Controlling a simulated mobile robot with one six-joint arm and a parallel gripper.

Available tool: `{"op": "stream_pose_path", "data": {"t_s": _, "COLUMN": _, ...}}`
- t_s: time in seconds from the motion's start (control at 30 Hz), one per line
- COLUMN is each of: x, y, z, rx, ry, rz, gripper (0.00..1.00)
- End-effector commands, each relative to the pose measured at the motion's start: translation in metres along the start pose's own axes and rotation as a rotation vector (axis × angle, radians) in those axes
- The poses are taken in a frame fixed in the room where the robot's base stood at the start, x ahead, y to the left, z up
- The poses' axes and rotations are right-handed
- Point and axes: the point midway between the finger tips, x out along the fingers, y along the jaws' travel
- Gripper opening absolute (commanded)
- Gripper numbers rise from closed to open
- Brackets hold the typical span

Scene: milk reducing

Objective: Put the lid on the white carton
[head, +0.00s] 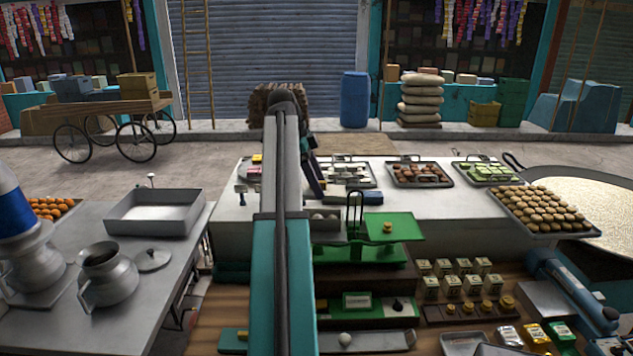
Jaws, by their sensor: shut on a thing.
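My arm rises through the middle of the head view and bends down over the counter. My gripper (317,190) is low over the white counter, small and partly hidden behind the arm. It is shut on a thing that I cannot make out. A small white, box-like thing (337,191) lies just right of it. I cannot tell whether this is the white carton, or whether they touch. I cannot pick out the carton's lid. A round metal lid (153,258) lies on the left table beside an open metal jug (107,275).
Sweet trays (421,174) line the back of the white counter (455,207). A green scale (393,227) stands in front, right of my arm. An empty metal tray (152,222) is on the left table. A large pan (597,190) is at right.

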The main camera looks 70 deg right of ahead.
Motion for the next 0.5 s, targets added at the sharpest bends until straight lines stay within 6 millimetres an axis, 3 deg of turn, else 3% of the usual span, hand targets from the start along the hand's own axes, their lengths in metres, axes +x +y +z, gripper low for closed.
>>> {"op": "stream_pose_path", "data": {"t_s": 0.5, "x": 0.023, "y": 0.001, "z": 0.013, "rx": -0.004, "ry": 0.000, "rz": 0.001, "gripper": 0.33}}
